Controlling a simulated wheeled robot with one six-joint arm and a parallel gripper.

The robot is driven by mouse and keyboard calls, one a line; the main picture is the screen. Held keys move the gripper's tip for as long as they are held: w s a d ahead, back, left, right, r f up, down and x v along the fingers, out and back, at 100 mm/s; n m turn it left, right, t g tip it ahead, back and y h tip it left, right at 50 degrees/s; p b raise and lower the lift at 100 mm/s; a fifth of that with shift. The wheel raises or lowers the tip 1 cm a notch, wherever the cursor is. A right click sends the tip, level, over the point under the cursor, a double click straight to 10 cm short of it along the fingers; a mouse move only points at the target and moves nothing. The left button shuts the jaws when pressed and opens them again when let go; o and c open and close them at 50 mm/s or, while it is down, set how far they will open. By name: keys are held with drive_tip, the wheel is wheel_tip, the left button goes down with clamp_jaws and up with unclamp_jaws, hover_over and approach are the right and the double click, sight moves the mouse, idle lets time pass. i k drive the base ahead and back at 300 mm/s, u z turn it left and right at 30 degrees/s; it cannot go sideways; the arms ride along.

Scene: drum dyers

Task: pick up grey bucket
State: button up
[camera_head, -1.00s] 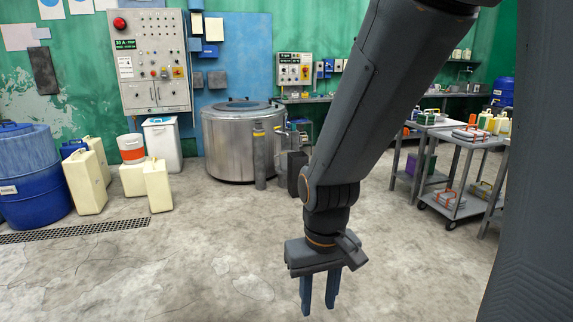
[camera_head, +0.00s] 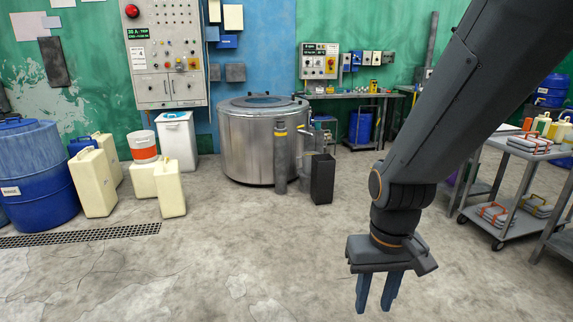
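No thing clearly reads as a grey bucket. The nearest match is a dark grey, upright, box-shaped bin (camera_head: 322,179) on the floor just right of the metal drum. A white bucket with an orange band (camera_head: 143,146) stands at the left on a cream canister. My gripper (camera_head: 376,300) points down at the lower right over bare floor, nearer to me than the bin. Its two blue fingers are apart with nothing between them.
A large steel drum (camera_head: 250,142) stands at the back, with a grey post (camera_head: 280,158) before it. Cream canisters (camera_head: 170,190) and blue barrels (camera_head: 38,190) fill the left. Grey trolleys (camera_head: 515,218) stand at the right. The floor (camera_head: 230,260) in front is clear.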

sight(306, 156)
drive_tip(key=z, duration=0.35)
drive_tip(key=i, duration=1.85)
drive_tip(key=z, duration=0.2)
drive_tip(key=i, duration=1.95)
drive_tip(key=u, duration=0.45)
drive_tip(key=i, duration=2.15)
drive_tip(key=u, duration=0.4)
